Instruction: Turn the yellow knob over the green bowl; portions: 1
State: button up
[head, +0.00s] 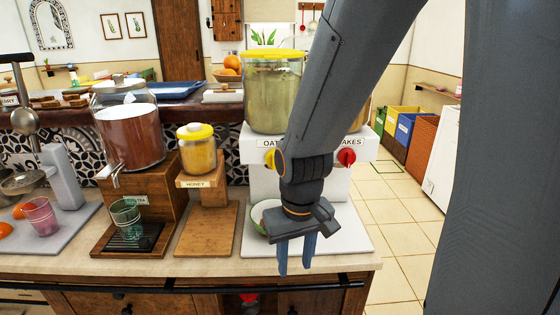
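The yellow knob (270,157) is on the front of the white dispenser (258,182), beside a label that begins "OAT". My arm hides part of that label and stands just right of the knob. The green bowl (257,216) sits on the white board below it, and my gripper hides its right part. My gripper (296,268) points down in front of the bowl, near the counter's front edge. Its two blue fingers are apart with nothing between them. It is away from the knob, lower and nearer the camera.
A red knob (346,157) is at the dispenser's right. A honey jar (197,150) on a wooden stand and a brown drink dispenser (131,137) with a green glass (126,217) stand left. The white board's (345,240) right part is clear.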

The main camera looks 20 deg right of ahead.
aim_at(268, 156)
jog(key=u, duration=1.1)
jog(key=k, duration=1.4)
jog(key=z, duration=1.1)
jog(key=i, duration=0.5)
jog(key=u, duration=0.1)
